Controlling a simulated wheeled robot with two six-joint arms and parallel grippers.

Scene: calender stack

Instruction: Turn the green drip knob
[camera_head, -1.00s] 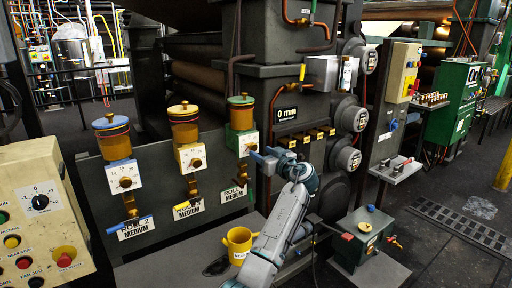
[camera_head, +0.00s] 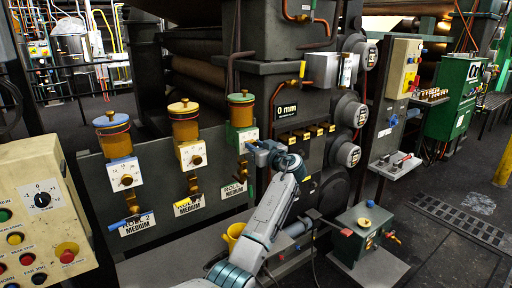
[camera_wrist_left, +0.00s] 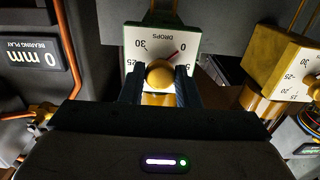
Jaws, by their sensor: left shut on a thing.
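The green drip oiler (camera_head: 240,110) is the right one of three on the grey panel. It has an amber glass, a green cap and a white dial plate (camera_head: 246,137). In the left wrist view its dial (camera_wrist_left: 190,45) appears upside down, with a red line near 0. My left gripper (camera_head: 258,151) is at this dial. In the left wrist view its dark fingers (camera_wrist_left: 159,90) are shut on the round brass knob (camera_wrist_left: 160,72), one on each side. The gripper hides this knob in the head view. My right gripper is out of view.
The yellow oiler (camera_head: 185,122) and blue oiler (camera_head: 113,135) stand to the left. A yellow mug (camera_head: 233,235) is partly hidden behind my left arm. A beige button panel (camera_head: 42,205) is at the left edge. A green pump box (camera_head: 362,230) stands at right.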

